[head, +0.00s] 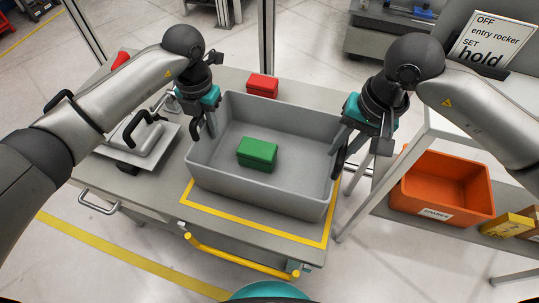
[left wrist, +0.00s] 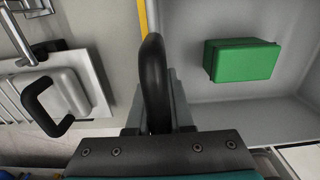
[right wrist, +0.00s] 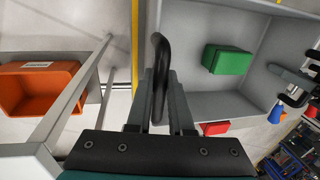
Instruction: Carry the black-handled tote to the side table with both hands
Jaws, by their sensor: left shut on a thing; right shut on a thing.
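The grey tote (head: 262,188) stands within the yellow-taped outline on the workbench. A green box (head: 257,153) lies inside it, also seen in the left wrist view (left wrist: 240,60) and the right wrist view (right wrist: 227,59). My left gripper (head: 208,132) is shut on the tote's left black handle (left wrist: 154,80). My right gripper (head: 341,150) is shut on the tote's right black handle (right wrist: 160,75). The tote looks level; I cannot tell whether its base touches the bench.
A red box (head: 263,85) sits behind the tote. A fixture with black handles (head: 145,133) is left. To the right is a pale table (head: 433,118), with an orange SPARES bin (head: 441,186) and yellow box (head: 507,225) below. A yellow rail (head: 240,258) runs along the bench front.

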